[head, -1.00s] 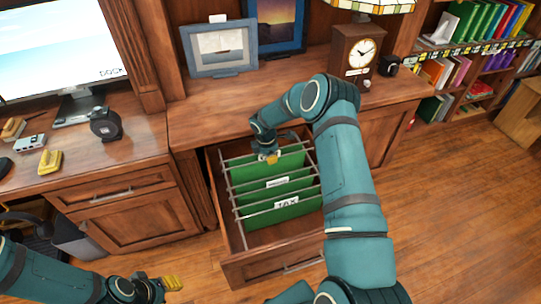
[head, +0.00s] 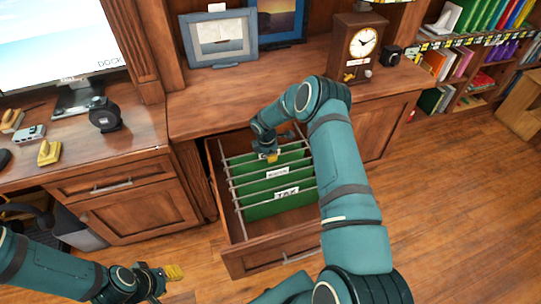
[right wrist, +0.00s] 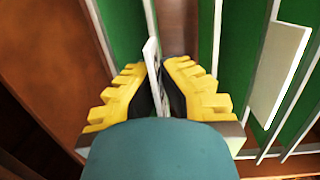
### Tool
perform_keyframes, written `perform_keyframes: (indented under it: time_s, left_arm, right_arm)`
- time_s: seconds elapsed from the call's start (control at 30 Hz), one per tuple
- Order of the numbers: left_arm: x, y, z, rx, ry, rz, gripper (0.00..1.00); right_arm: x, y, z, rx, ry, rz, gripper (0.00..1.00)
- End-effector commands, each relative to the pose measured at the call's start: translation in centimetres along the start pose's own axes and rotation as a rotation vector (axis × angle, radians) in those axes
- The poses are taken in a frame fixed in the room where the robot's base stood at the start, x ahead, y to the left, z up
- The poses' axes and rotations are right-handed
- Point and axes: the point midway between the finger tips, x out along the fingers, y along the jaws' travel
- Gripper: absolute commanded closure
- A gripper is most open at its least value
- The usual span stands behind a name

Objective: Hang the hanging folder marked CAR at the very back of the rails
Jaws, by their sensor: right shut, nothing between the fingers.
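The open drawer (head: 232,222) holds several green hanging folders on rails (head: 237,203). The front folder (head: 285,208) has a white tab marked TAX (head: 287,193). A folder with a smaller white tab (head: 278,173) hangs behind it; I cannot read that label. My right gripper (head: 272,157) is low at the back of the row, by a rear tab (head: 268,153) partly hidden by it. In the right wrist view its yellow fingers (right wrist: 155,88) are shut close around a thin white tab (right wrist: 152,62), with no clear grip. My left gripper (head: 174,272) is outside the drawer, lower left; its jaw opening is unclear.
The desktop (head: 215,105) overhangs the drawer's back. A picture frame (head: 218,38) and a clock (head: 357,48) stand on it. A cabinet (head: 130,205) stands left of the drawer, and the floor (head: 450,220) is clear to the right.

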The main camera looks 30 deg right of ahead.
Motion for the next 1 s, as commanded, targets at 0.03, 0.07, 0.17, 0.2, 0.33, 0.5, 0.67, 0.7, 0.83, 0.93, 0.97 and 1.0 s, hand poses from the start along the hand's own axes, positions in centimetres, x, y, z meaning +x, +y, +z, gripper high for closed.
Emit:
perform_keyframes:
  time_s: [0.03,0.07,0.17,0.2,0.33,0.5,0.67,0.7,0.83,0.93,0.97,1.0]
  left_arm:
    - [0.0,0.0,0.0,0.000,0.000,0.000,0.60]
    - [0.0,0.0,0.0,0.000,0.000,0.000,0.60]
    - [0.0,0.0,0.0,0.000,0.000,0.000,0.60]
    - [0.0,0.0,0.0,0.000,0.000,0.000,0.60]
    - [0.0,0.0,0.0,0.000,0.000,0.000,0.60]
    - [0.0,0.0,0.0,0.000,0.000,0.000,0.60]
    - [0.0,0.0,0.0,0.000,0.000,0.000,0.60]
    - [0.0,0.0,0.0,0.000,0.000,0.000,0.60]
    - [0.0,0.0,0.0,0.000,0.000,0.000,0.60]
    - [0.0,0.0,0.0,0.000,0.000,0.000,0.60]
    - [0.0,0.0,0.0,0.000,0.000,0.000,0.60]
    - [0.0,0.0,0.0,0.000,0.000,0.000,0.60]
  right_arm:
    - [0.0,0.0,0.0,0.000,0.000,0.000,1.00]
    - [0.0,0.0,0.0,0.000,0.000,0.000,1.00]
    - [0.0,0.0,0.0,0.000,0.000,0.000,1.00]
    - [0.0,0.0,0.0,0.000,0.000,0.000,1.00]
    - [0.0,0.0,0.0,0.000,0.000,0.000,0.63]
    - [0.0,0.0,0.0,0.000,0.000,0.000,0.61]
    - [-0.3,0.0,0.0,0.000,0.000,0.000,0.61]
    - [-0.7,0.0,0.0,0.000,0.000,0.001,0.61]
    - [-2.5,0.1,0.0,0.000,-0.001,0.002,0.61]
    - [-4.6,0.1,0.0,-0.001,0.000,0.004,0.61]
    - [-5.2,0.1,0.0,0.000,-0.001,0.004,0.61]
    - [-6.0,0.1,0.0,0.000,-0.001,0.002,0.61]
